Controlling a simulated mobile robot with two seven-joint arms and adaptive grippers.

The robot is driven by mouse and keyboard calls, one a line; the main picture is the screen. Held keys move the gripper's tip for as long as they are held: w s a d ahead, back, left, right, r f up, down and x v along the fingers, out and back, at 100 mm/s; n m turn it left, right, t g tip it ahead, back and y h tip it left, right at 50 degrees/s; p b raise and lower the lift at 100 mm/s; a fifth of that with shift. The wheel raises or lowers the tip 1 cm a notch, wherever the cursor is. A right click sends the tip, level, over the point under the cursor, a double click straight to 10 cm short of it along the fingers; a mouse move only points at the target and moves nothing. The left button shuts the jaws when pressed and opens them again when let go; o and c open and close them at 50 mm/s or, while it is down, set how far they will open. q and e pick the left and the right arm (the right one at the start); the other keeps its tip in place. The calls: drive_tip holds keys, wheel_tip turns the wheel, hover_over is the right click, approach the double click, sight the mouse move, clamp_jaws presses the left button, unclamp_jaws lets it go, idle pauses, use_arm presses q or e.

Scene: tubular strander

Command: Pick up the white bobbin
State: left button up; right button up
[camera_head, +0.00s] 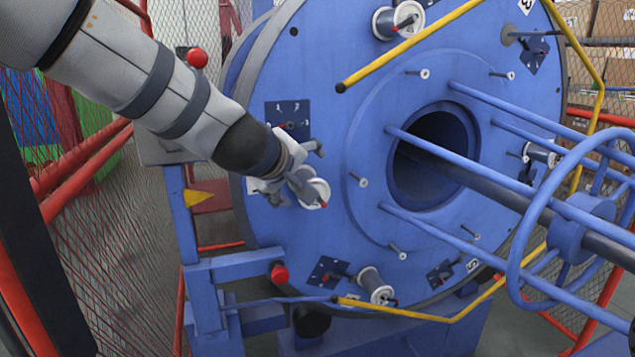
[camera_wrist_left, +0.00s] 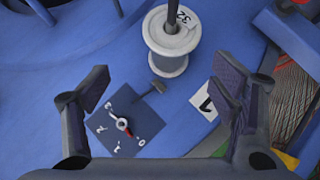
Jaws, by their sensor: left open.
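The white bobbin (camera_head: 316,192) sits on a spindle on the face of the large blue disc (camera_head: 335,60). In the left wrist view the bobbin (camera_wrist_left: 168,62) is mounted on a dark rod and carries a label reading 32. My left gripper (camera_head: 296,187) is close to this bobbin in the head view and partly covers it. In the left wrist view my left gripper's fingers (camera_wrist_left: 161,78) are spread wide, with the bobbin in the upper middle, beyond the gap between the fingertips. Nothing is held between the fingers. My right gripper is not in view.
Other white bobbins sit on the disc at the top (camera_head: 383,22), bottom (camera_head: 374,284) and right (camera_head: 540,153). A dark dial plate (camera_wrist_left: 125,125) lies near the bobbin. Yellow bars (camera_head: 410,42) and blue rods (camera_head: 460,165) project in front of the disc. Mesh fencing (camera_head: 110,235) stands left.

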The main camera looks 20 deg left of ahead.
sight(304, 173)
use_arm(q)
drive_tip(key=x, duration=0.3)
drive_tip(key=f+b+x, duration=0.1)
drive_tip(key=x, duration=0.2)
drive_tip(key=a+x, duration=0.1)
drive_tip(key=x, duration=0.3)
drive_tip(key=shift+s+f+b, duration=0.2)
drive_tip(key=shift+s+b, duration=0.1)
drive_tip(key=shift+b, duration=0.05)
drive_tip(key=shift+w+d, duration=0.1)
drive_tip(key=shift+r, duration=0.2)
drive_tip(key=shift+c, duration=0.7)
drive_tip(key=c, duration=1.4)
drive_tip(key=shift+r, duration=0.1)
drive_tip(key=shift+c, duration=1.2)
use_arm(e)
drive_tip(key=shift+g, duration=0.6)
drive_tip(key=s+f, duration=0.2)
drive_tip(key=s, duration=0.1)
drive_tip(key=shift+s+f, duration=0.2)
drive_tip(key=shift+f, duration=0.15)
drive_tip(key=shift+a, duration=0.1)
